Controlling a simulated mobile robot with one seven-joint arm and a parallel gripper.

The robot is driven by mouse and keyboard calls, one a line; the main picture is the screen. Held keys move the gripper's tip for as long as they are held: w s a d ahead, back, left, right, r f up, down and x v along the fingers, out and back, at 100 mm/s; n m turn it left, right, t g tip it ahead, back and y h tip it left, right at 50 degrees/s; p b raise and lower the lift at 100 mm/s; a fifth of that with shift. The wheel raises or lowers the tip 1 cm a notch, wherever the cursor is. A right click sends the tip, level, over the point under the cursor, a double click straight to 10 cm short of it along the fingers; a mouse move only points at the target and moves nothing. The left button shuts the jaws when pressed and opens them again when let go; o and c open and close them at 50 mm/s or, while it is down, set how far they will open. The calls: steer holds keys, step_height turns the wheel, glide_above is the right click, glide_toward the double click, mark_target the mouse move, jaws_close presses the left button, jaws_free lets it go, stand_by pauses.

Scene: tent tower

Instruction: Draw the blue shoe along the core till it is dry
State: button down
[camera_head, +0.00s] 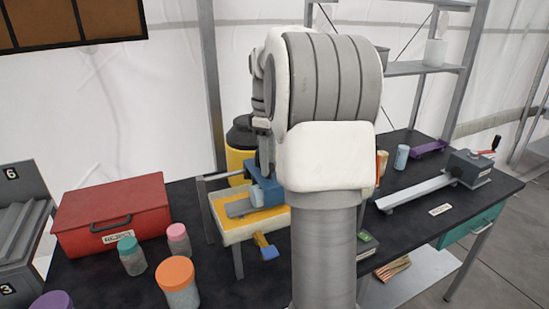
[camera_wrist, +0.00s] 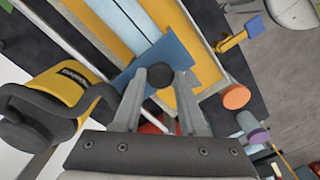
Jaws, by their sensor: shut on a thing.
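The blue shoe (camera_head: 268,192) sits on a strip in a raised tray (camera_head: 222,231) with a yellow-orange bed. In the wrist view the shoe shows as a blue plate (camera_wrist: 178,54) with a round black knob (camera_wrist: 160,75) on top. My gripper (camera_wrist: 160,88) is shut on this knob, one finger on each side. A long pale strip (camera_wrist: 128,25), apparently the core, runs under the shoe. Its grey end (camera_head: 238,208) shows left of the shoe in the head view. My arm hides the tray's right part there. I cannot tell how wet the core is.
A yellow canister with a black top (camera_head: 239,150) stands close behind the tray. A blue-and-yellow tool (camera_head: 266,246) is at the tray's front. A red box (camera_head: 112,212) and lidded jars (camera_head: 177,283) stand left. A metal rail device (camera_head: 425,188) lies right.

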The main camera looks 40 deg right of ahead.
steer(key=a, duration=0.2)
steer(key=w+a, duration=0.1)
steer(key=a, duration=0.1)
steer(key=shift+a, duration=0.15)
steer(key=shift+c, duration=2.3)
jaws_free()
step_height(320, 180, up, 18)
steer(key=p, duration=0.4)
steer(key=shift+f, duration=0.25)
